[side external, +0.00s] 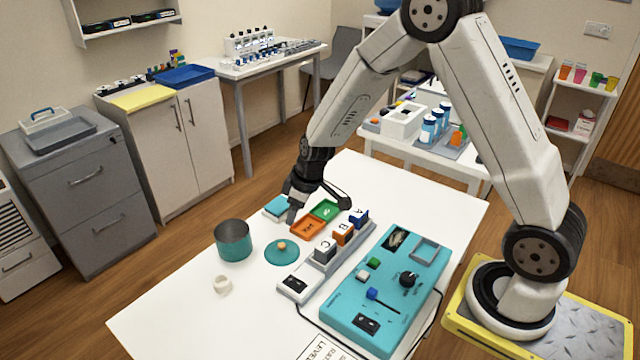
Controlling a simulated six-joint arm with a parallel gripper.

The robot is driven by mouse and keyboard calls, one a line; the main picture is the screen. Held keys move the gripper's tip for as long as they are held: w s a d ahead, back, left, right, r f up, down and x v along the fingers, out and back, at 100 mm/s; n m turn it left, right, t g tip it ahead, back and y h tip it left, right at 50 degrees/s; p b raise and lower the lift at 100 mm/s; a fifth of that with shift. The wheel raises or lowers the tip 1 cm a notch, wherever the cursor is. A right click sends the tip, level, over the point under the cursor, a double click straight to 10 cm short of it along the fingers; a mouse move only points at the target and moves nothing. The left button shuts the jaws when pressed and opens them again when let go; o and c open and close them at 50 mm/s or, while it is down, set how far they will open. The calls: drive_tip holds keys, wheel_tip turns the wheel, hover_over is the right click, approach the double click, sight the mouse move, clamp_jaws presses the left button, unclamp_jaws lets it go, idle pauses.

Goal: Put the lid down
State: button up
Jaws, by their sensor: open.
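A teal panel (385,290) with a knob, slider and buttons fills the table's right side. A grey rack with lettered blocks (325,250) stands between it and the lid. A small white ring (222,284) lies in front of the pot. The table's front left is clear.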

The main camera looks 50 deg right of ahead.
drive_tip(key=s+a+r+m, duration=0.1)
drive_tip(key=s+r+m, duration=0.1)
drive_tip(key=s, duration=0.6)
drive_tip(key=s+a+r+m+h, duration=0.1)
drive_tip(key=s+r+m, duration=0.1)
drive_tip(key=s+r, duration=0.3)
drive_tip(key=s, duration=0.4)
drive_tip(key=shift+s+g, duration=0.15)
drive_tip(key=shift+g, duration=0.15)
